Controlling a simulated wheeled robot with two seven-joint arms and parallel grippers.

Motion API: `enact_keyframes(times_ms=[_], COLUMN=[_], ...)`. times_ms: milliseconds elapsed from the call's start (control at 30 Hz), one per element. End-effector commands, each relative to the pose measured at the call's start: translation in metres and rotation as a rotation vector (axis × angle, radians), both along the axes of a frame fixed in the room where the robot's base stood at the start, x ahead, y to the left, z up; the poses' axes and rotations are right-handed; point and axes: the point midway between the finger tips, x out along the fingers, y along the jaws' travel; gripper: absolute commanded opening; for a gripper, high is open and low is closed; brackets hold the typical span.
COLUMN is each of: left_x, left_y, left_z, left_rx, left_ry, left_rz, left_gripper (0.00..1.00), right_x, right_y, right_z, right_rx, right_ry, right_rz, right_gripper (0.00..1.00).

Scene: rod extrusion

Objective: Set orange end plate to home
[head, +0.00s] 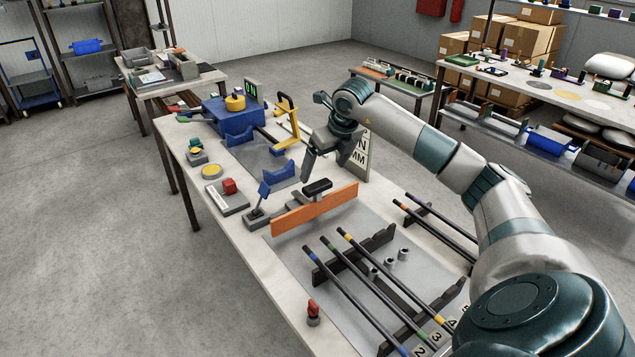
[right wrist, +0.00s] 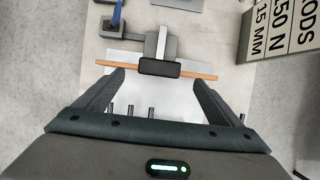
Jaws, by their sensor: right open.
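The orange end plate (head: 300,214) stands on edge across the table, with a black grip block (head: 317,187) at its upper middle and a grey arm behind it. In the right wrist view, the orange plate (right wrist: 199,75) shows as a thin strip seen from above, its black grip block (right wrist: 160,67) lying between my fingertips in the picture. My right gripper (head: 320,172) is open and empty, pointing down above and behind the plate in the head view. I cannot see contact with it. My left gripper is not in view.
Several colour-banded rods (head: 350,288) lie on dark notched racks in front of the plate. A blue lever (head: 264,190) and a red button box (head: 229,187) stand left of it. Blue cradles and a yellow clamp (head: 287,118) stand behind. A rod sign (head: 357,158) stands beside my gripper.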

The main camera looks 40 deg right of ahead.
Motion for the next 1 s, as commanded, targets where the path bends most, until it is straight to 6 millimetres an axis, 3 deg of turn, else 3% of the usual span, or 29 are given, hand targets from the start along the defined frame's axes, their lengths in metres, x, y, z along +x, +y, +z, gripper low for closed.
enact_keyframes(times_ms=[67,167,500,1000], left_x=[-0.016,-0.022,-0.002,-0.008], left_y=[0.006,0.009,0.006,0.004], left_z=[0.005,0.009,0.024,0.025], left_rx=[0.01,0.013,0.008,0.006], left_ry=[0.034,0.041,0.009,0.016], left_rz=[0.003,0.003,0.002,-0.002], left_gripper=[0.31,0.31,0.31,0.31], right_x=[0.005,0.012,0.031,0.035], right_y=[0.0,0.0,-0.003,-0.004], right_z=[-0.013,-0.029,-0.075,-0.085], right_rx=[0.004,0.004,0.002,0.0], right_ry=[0.004,0.004,0.002,0.0], right_rz=[0.0,0.0,-0.001,0.001], right_gripper=[0.89,0.89,0.89,0.87])
